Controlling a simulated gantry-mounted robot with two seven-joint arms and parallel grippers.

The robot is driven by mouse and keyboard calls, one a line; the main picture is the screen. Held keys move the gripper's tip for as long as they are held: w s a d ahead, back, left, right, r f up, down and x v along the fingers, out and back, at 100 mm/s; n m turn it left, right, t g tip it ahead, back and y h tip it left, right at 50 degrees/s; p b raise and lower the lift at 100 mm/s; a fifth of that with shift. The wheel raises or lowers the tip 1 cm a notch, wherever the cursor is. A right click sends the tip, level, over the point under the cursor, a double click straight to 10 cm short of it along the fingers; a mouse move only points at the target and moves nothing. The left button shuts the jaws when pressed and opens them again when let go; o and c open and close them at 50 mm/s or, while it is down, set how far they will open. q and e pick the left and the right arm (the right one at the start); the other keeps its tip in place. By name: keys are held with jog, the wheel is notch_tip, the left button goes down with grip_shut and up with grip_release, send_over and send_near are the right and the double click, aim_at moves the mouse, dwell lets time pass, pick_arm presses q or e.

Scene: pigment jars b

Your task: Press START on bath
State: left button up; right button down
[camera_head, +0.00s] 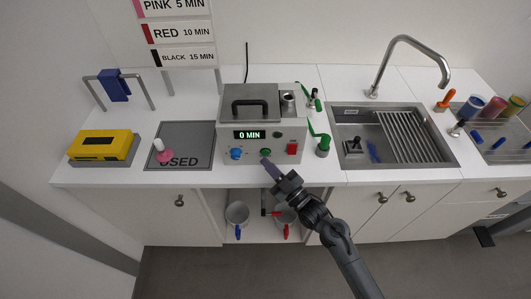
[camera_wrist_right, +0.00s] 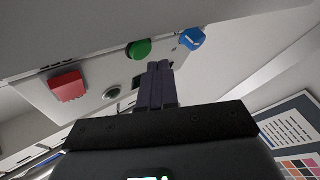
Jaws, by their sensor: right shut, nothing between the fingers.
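The bath (camera_head: 228,114) is a grey box on the counter with a dark lid handle, and its display (camera_head: 249,135) reads "0 MIN". A round green button (camera_head: 265,152) sits on its front, between a blue knob (camera_head: 236,153) and a red switch (camera_head: 292,149). My right gripper (camera_head: 267,163) is shut and empty, its tips just below the green button. In the right wrist view the shut fingers (camera_wrist_right: 158,66) end close beside the green button (camera_wrist_right: 138,49), with the blue knob (camera_wrist_right: 192,39) to the right. I cannot tell whether the tips touch the panel. My left gripper is out of view.
A sink (camera_head: 337,150) with a tap is to the right of the bath. A grey mat marked USED (camera_head: 196,137) with a pink-and-white item (camera_head: 162,152) and a yellow box (camera_head: 100,145) are to the left. Green-handled tools (camera_head: 322,147) stand close beside the bath.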

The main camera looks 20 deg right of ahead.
jog(key=shift+w, duration=0.15)
dwell(0.5)
jog(key=shift+w+d, duration=0.2)
jog(key=shift+w, duration=0.05)
jog(key=shift+w, duration=0.15)
dwell(0.6)
